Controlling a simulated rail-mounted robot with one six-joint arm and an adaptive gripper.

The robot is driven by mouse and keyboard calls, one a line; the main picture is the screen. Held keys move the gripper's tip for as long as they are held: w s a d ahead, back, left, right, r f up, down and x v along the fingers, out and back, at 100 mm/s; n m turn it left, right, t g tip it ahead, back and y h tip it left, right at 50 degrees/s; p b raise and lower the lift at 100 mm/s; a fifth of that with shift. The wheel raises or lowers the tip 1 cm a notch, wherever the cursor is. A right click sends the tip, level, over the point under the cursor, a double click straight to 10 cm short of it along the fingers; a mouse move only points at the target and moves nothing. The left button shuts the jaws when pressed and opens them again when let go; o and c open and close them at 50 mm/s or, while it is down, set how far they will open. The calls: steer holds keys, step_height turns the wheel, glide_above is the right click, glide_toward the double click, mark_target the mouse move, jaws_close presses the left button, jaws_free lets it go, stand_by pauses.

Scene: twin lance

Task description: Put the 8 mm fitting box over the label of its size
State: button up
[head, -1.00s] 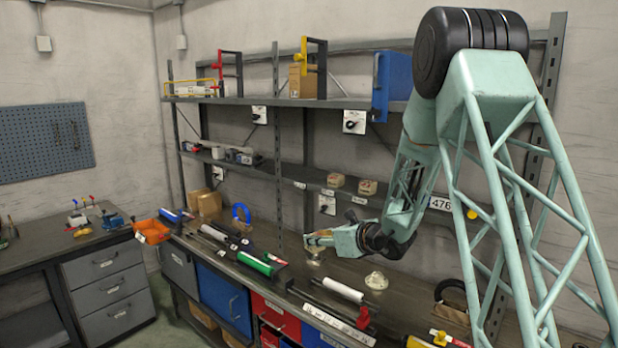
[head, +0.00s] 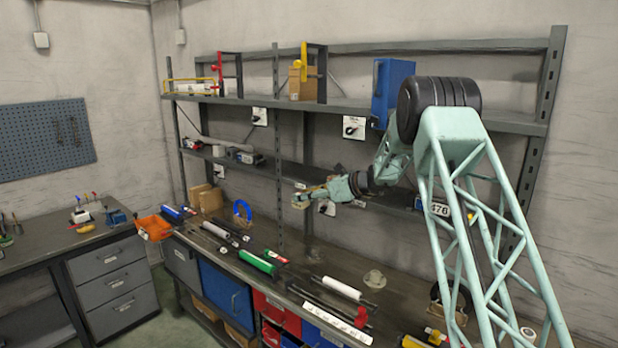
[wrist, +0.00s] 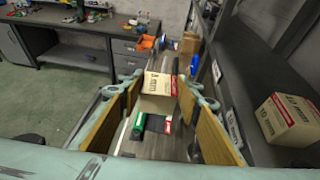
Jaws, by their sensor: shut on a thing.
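My gripper (wrist: 158,92) is shut on a small cardboard box (wrist: 158,82) with a white and red printed face; its print is too small to read surely. In the head view my gripper (head: 300,202) is in front of the middle shelf, with the box (head: 299,199) at its tips. A shelf label (wrist: 233,128) shows on the shelf edge to the right in the wrist view, and another (wrist: 216,72) shows farther along; I cannot read their sizes. A label (head: 300,185) also shows left of the gripper in the head view.
A box (wrist: 290,116) that seems to read 10 mm stands on the shelf at right in the wrist view. My arm hides part of the shelf in the head view.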

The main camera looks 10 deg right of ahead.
steer(key=w+d+r+p, duration=0.1)
steer(key=w+r, duration=0.1)
steer(key=w, duration=0.4)
steer(key=w+d+r+p, duration=0.2)
steer(key=w, duration=0.4)
steer(key=w+d+r+p, duration=0.2)
steer(key=w, duration=0.4)
steer(key=shift+d+r, duration=0.2)
steer(key=shift+r, duration=0.1)
steer(key=shift+w+d+r+m+t+h+p, duration=0.15)
steer(key=shift+w+r+m+t+h, duration=0.1)
steer(key=shift+w, duration=0.25)
steer(key=shift+w+d+r+m+t+h+p, duration=0.15)
steer(key=shift+w+m, duration=0.1)
steer(key=shift+w, duration=0.2)
steer(key=shift+a+f, duration=0.1)
steer(key=shift+f+p, duration=0.35)
steer(key=shift+f, duration=1.1)
steer(key=shift+f, duration=0.15)
steer(key=o, duration=0.9)
steer(key=shift+r, duration=0.2)
